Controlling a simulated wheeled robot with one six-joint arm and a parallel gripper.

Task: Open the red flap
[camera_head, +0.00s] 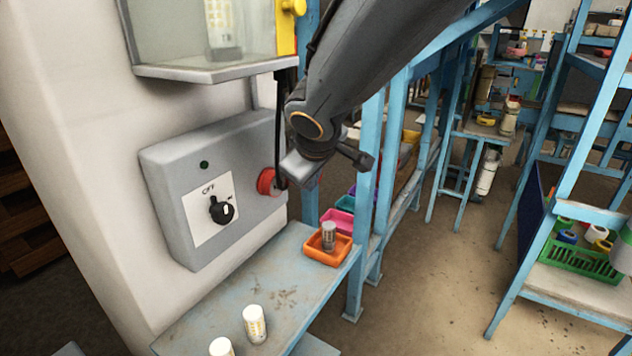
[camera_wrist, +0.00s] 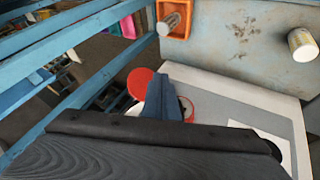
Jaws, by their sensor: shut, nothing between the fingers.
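The red flap (camera_head: 267,182) is on the right side of the grey control box (camera_head: 185,205). In the wrist view the flap is a round red disc (camera_wrist: 139,82), and a red ring (camera_wrist: 188,107) shows on the box to its right. The disc stands apart from the ring, as if swung out. My gripper (camera_head: 282,180) is shut and empty beside the flap. In the wrist view its narrow blue-grey fingers (camera_wrist: 168,90) reach between the disc and the ring. I cannot tell whether they touch the disc. The flap's hinge is hidden.
A worktable (camera_head: 265,285) below bears white canisters (camera_head: 254,324) and an orange tray (camera_head: 328,247) holding a grey cylinder (camera_head: 328,234). A blue post (camera_head: 361,210) stands close right of my gripper. A glass-fronted case (camera_head: 205,35) overhangs the box.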

